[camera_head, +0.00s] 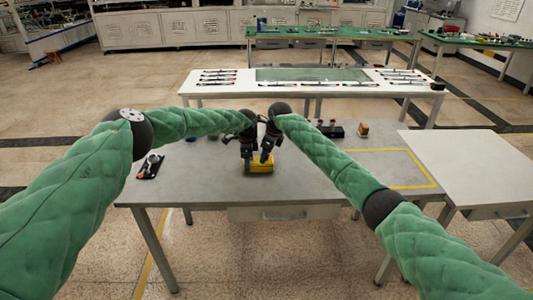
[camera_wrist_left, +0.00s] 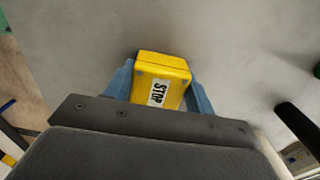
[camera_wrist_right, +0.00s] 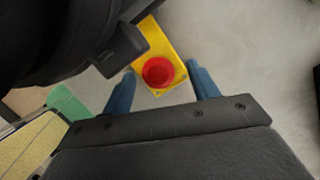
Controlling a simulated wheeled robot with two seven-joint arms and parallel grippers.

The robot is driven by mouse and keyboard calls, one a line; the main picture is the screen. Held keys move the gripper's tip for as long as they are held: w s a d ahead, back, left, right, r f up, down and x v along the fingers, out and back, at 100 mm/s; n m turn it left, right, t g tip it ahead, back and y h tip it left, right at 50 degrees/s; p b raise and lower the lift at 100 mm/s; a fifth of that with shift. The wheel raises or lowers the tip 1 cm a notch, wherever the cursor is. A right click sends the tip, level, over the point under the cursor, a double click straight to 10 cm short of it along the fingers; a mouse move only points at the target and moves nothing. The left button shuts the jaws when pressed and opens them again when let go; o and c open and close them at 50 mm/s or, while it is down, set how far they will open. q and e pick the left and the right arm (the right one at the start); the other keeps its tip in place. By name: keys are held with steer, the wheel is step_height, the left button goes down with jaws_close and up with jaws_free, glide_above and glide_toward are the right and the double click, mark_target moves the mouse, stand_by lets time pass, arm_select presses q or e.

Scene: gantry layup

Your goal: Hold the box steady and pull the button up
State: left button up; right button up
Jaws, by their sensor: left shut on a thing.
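The yellow box (camera_head: 262,168) sits on the grey table in front of me. In the left wrist view the yellow box (camera_wrist_left: 161,78) shows a white STOP label on its side. My left gripper (camera_wrist_left: 160,88) is shut on the box, one blue finger on each side. In the right wrist view the red round button (camera_wrist_right: 158,72) sits on top of the yellow box (camera_wrist_right: 150,38). My right gripper (camera_wrist_right: 163,82) is open, its blue fingers apart on either side of the button. I cannot tell how close the fingertips are to it in height. The button is hidden in the head view.
The grey table (camera_head: 210,190) has a tool on a dark mat (camera_head: 150,167) at its left. A dark block (camera_head: 331,130) and a small brown item (camera_head: 363,129) stand at the back right. A yellow-taped area (camera_head: 425,170) on the right is clear.

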steer(key=v, duration=1.2)
arm_select(q)
steer(key=o, duration=1.2)
steer(key=shift+r, duration=0.1)
